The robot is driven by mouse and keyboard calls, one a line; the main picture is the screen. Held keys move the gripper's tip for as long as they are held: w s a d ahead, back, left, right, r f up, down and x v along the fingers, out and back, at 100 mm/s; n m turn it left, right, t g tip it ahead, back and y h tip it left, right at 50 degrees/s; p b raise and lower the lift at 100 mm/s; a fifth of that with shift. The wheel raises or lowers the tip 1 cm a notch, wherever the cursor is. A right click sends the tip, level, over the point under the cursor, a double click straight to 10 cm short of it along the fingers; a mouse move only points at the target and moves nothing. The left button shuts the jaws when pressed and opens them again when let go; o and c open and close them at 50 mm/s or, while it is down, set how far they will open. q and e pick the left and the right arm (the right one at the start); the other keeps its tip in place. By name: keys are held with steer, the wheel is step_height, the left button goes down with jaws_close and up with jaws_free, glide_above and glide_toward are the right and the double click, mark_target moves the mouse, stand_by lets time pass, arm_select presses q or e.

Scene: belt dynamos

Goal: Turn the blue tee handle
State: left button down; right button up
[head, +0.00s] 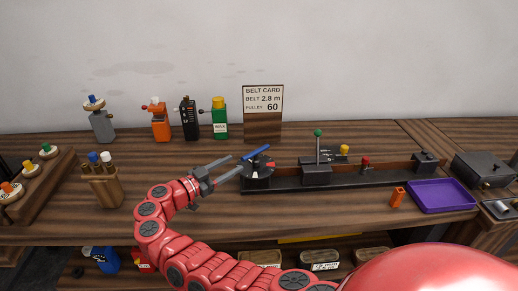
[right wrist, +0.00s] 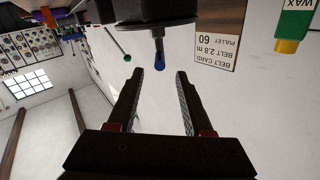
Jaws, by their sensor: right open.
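My left gripper is not in view.
A green-knobbed lever (head: 318,145) rises from the fixture's middle. The belt card (head: 263,113) stands behind, with the green wax bottle (head: 219,120) beside it. A wooden holder (head: 103,187) stands left of my arm. A purple tray (head: 441,195) and orange piece (head: 398,197) lie right.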

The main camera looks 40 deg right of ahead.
mark_target(258, 151)
steer(key=d, duration=0.3)
steer(key=w+d+p, duration=0.1)
steer(key=d, duration=0.7)
steer(key=shift+w+d, duration=0.2)
steer(key=shift+d, duration=0.05)
jaws_close()
